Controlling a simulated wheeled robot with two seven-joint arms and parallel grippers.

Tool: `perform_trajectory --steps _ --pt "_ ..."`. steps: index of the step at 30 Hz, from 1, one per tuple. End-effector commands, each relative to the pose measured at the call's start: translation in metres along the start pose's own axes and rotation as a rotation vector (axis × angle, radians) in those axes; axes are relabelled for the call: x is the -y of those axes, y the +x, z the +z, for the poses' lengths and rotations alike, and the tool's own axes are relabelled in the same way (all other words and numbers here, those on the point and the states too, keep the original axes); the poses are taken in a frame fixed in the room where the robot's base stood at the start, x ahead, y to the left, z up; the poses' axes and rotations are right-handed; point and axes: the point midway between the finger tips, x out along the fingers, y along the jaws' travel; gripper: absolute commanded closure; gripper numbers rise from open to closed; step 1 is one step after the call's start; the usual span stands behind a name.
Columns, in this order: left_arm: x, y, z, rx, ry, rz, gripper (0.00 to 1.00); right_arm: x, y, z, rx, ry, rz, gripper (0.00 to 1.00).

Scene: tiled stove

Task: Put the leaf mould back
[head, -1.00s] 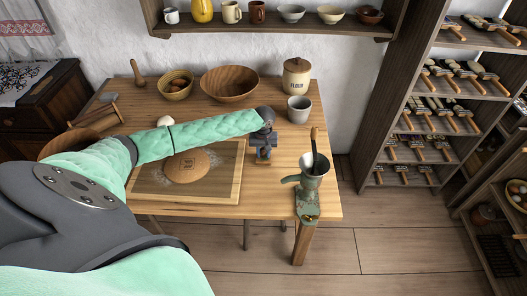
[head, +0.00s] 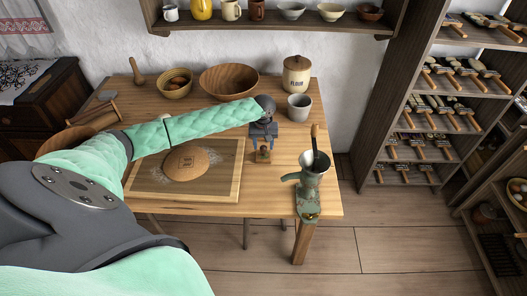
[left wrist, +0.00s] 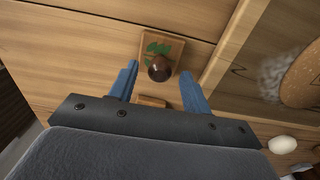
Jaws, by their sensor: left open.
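The leaf mould (head: 263,157), a small wooden block, is on the table just right of the dough board. In the left wrist view the mould (left wrist: 154,44) shows a green leaf mark and a dark round knob. My left gripper (head: 263,140) is open above it. In the wrist view its two blue fingers (left wrist: 158,78) are on either side of the knob, apart from it, and nothing is gripped. A second small wooden piece (left wrist: 152,101) shows between the fingers, partly hidden by the gripper. My right gripper is out of view.
A board (head: 225,188) with a round loaf (head: 186,163) lies left of the mould. A metal grinder (head: 310,180) is clamped at the front right edge. A grey cup (head: 299,107) and flour jar (head: 296,73) stand behind. Shelves (head: 372,115) of wooden-handled tools stand at right.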

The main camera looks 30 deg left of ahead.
Motion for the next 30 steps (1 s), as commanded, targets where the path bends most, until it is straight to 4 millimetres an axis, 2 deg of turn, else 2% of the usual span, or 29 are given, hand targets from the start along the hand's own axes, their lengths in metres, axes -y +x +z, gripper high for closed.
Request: perform_trajectory --steps 6,12,18,30 --pt "0.0 -0.041 -0.001 -0.002 0.001 0.002 0.52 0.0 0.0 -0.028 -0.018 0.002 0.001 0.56" --pt "-0.001 -0.069 -0.001 -0.001 0.0 0.002 0.52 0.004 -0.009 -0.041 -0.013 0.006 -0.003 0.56" --pt "0.0 -0.081 0.0 0.001 0.0 0.0 0.52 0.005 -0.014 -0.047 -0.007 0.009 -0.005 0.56" --pt "0.0 -0.082 0.0 0.001 0.0 0.0 0.52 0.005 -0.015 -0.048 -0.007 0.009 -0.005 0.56"
